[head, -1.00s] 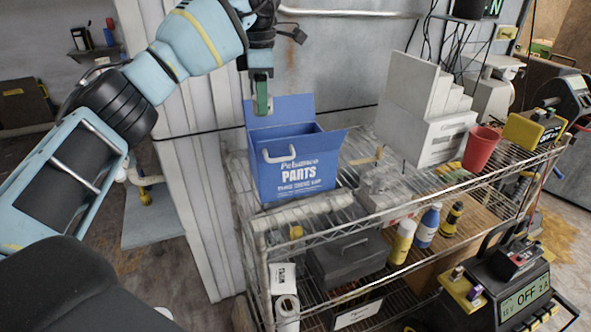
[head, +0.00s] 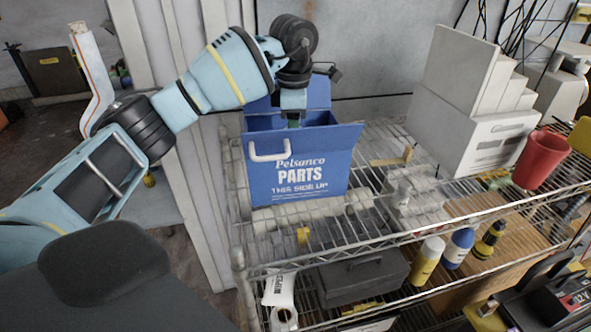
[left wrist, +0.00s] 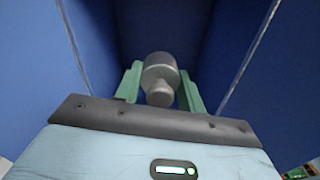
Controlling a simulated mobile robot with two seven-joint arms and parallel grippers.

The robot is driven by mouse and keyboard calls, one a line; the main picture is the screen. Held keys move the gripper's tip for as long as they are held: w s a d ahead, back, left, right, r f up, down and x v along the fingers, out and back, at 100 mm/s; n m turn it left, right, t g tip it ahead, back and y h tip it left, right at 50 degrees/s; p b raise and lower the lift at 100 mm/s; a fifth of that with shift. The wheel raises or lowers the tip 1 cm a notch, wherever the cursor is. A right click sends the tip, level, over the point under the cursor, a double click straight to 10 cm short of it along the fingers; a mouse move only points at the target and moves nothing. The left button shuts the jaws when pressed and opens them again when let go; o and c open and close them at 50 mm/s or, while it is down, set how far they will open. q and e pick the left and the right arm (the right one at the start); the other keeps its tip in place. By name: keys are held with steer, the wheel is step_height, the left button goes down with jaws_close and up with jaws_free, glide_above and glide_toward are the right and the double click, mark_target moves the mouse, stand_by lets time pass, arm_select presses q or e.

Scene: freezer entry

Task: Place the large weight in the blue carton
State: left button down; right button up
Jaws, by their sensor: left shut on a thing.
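The blue carton (head: 325,165), marked "Pelsanco PARTS", stands upright on the wire shelf with its flaps open and a white handle on its front. My left gripper (head: 293,122) reaches down into its open top, and its fingertips are hidden behind the front wall. In the left wrist view my left gripper (left wrist: 160,90) has its green fingers shut on a grey metal weight (left wrist: 160,75). Blue carton walls (left wrist: 95,40) surround the weight. Whether it touches the carton floor I cannot tell. My right gripper is not in view.
The wire shelf (head: 385,235) carries grey stepped boxes (head: 470,90) and a red cup (head: 541,158) to the right. Yellow (head: 428,258) and blue (head: 459,246) bottles and a grey toolbox (head: 360,278) stand below. A white wall post (head: 175,90) is left of the carton.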

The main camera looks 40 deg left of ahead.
arm_select(q)
steer(key=shift+f, duration=4.35)
steer(key=shift+f, duration=0.15)
steer(key=c, duration=0.9)
jaws_free()
steer(key=shift+o, duration=0.2)
step_height(320, 180, up, 12)
steer(key=shift+r, duration=0.1)
